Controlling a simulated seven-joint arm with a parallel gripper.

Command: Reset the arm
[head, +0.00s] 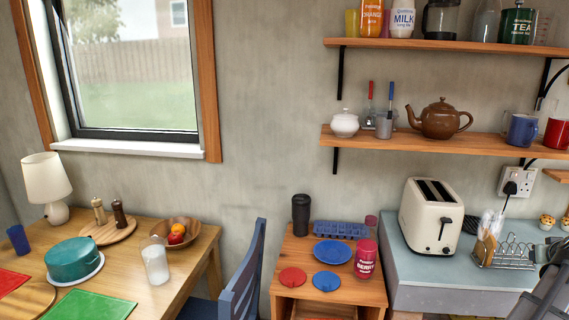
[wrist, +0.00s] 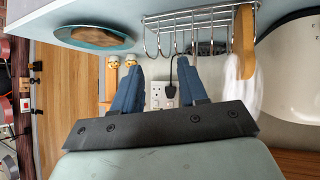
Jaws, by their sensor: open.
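My gripper (wrist: 158,72) shows in the wrist view with its two blue fingers spread apart. It is open and nothing is between the fingers. The wrist picture appears upside down, with the wire toast rack (wrist: 188,22) and a bagged loaf (wrist: 246,60) beyond the fingers. In the head view a dark grey part of my arm (head: 545,288) shows at the lower right edge, in front of the blue-grey counter (head: 420,297). I cannot make out the fingertips in the head view.
The cream toaster (head: 420,222) stands beside the toast rack (head: 515,257). A plugged-in socket (head: 518,181) is on the wall behind. Shelves (head: 450,145) with a teapot (head: 438,120) and mugs hang above. A blue chair (head: 242,280) stands between the dining table and the wooden stand.

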